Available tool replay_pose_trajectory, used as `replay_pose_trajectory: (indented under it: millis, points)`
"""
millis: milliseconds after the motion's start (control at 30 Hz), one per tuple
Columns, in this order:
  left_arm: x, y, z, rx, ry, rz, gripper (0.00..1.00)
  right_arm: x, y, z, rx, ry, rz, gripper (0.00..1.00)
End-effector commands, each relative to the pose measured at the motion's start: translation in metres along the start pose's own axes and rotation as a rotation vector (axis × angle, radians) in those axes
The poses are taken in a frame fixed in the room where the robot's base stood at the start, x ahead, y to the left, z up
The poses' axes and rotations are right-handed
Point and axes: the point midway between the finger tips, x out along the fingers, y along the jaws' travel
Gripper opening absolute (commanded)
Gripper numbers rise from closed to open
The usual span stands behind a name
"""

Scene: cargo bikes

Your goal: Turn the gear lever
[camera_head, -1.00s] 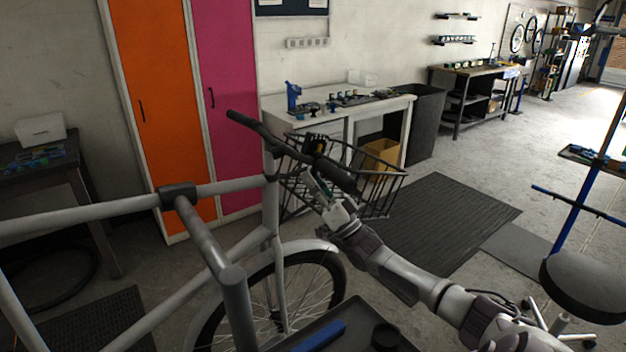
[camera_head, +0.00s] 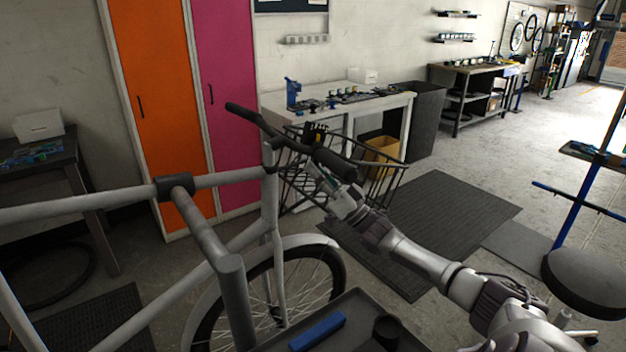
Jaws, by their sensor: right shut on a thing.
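The grey bike's handlebar (camera_head: 270,129) runs from a black grip at the left to a black right grip (camera_head: 336,164). My right gripper (camera_head: 315,172) reaches in from the lower right and is just under the right grip. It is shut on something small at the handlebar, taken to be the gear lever. The lever itself is hidden by the fingers and grip, so I cannot tell its angle. My left gripper is not in view.
A wire basket (camera_head: 385,172) sits at the bike's front, close behind my right gripper. A tray (camera_head: 351,308) with a blue bar (camera_head: 317,331) and a black cup (camera_head: 387,331) is in the foreground. A workbench (camera_head: 405,101) stands behind.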

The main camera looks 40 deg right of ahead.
Motion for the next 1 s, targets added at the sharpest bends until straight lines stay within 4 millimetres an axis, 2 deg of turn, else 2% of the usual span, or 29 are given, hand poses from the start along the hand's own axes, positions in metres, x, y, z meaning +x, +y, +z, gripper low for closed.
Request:
replay_pose_trajectory:
  millis: [33, 100, 400, 433, 600, 867, 1000]
  points:
    - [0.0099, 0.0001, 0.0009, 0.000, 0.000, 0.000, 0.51, -0.0038, 0.0034, 0.0019, -0.030, -0.020, -0.016, 0.00]
    - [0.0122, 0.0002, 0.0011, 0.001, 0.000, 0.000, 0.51, -0.0036, 0.0046, 0.0001, -0.055, -0.040, -0.030, 0.00]
    - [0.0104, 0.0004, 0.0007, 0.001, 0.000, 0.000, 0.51, -0.0023, 0.0043, -0.0015, -0.063, -0.049, -0.035, 0.00]
    - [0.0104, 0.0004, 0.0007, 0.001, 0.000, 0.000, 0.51, -0.0024, 0.0043, -0.0015, -0.063, -0.049, -0.035, 0.14]
    - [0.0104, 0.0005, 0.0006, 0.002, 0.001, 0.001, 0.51, -0.0023, 0.0043, -0.0015, -0.062, -0.048, -0.035, 0.39]
    - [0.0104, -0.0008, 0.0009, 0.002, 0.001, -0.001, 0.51, -0.0026, 0.0044, -0.0016, -0.062, -0.047, -0.034, 0.39]
    - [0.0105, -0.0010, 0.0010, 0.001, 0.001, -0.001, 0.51, -0.0107, 0.0050, -0.0014, -0.062, -0.049, -0.033, 0.39]
